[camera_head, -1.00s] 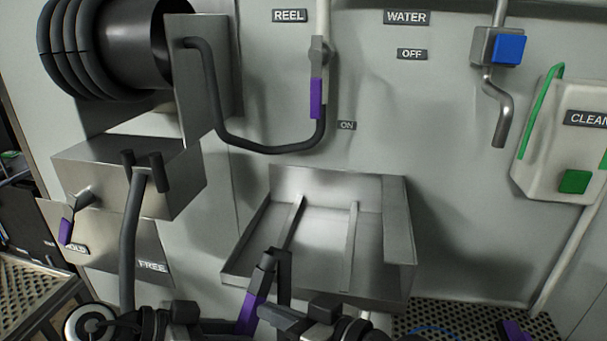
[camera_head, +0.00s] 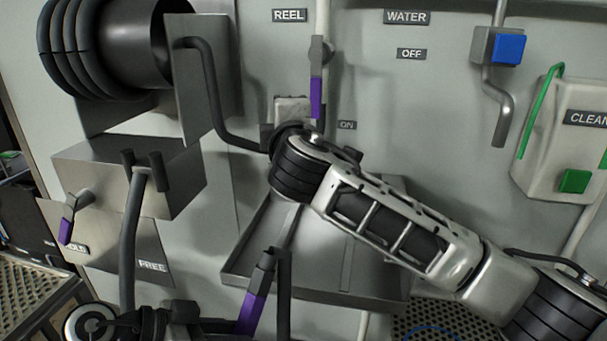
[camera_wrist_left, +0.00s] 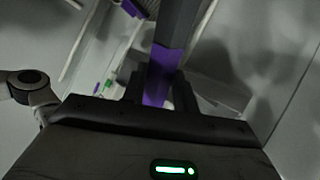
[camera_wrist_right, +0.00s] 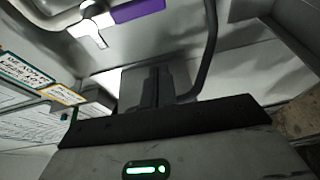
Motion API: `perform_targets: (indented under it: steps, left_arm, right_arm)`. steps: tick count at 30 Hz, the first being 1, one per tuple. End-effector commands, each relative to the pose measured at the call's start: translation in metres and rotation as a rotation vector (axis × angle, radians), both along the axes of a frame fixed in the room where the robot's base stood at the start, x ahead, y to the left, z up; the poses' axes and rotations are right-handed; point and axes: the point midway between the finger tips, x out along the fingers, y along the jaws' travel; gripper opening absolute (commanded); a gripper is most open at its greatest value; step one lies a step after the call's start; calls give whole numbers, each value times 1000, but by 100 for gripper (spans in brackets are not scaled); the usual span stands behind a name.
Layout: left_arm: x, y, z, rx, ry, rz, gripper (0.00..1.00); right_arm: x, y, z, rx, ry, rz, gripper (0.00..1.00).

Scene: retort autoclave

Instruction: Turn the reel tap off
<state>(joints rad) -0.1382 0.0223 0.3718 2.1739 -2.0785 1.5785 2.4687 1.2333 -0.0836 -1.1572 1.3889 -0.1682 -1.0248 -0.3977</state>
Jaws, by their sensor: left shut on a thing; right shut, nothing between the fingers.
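The reel tap is on the wall under the REEL sign, with a grey body (camera_head: 317,50) and a purple lever (camera_head: 317,97) hanging straight down, its lower end beside the ON sign (camera_head: 347,125). The OFF sign (camera_head: 412,54) is up to the right. My right gripper (camera_wrist_right: 158,88) is shut and empty, just below and left of the lever in the head view; its fingertips are unclear there. The lever (camera_wrist_right: 138,11) also shows at the top of the right wrist view, apart from the fingers. My left gripper (camera_wrist_left: 158,92) is shut on a dark wand's purple grip (camera_head: 251,312).
My right forearm crosses in front of the steel wall tray (camera_head: 235,262). A black hose (camera_head: 215,105) runs from the reel (camera_head: 85,50) down behind my right wrist. A hose holder box (camera_head: 120,180) is at left.

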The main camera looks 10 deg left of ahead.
Motion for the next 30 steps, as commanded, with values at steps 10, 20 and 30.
perform_targets:
  steps: [10,20,30]
  left_arm:
    - [0,0,1,-1,-2,0,0]
    - [0,0,1,0,-1,0,0]
    - [0,0,1,0,-1,0,0]
  right_arm:
    - [27,6,12,-23,-50,-21,0]
    - [69,22,11,-22,-49,-19,0]
    - [92,31,10,-20,-47,-17,0]
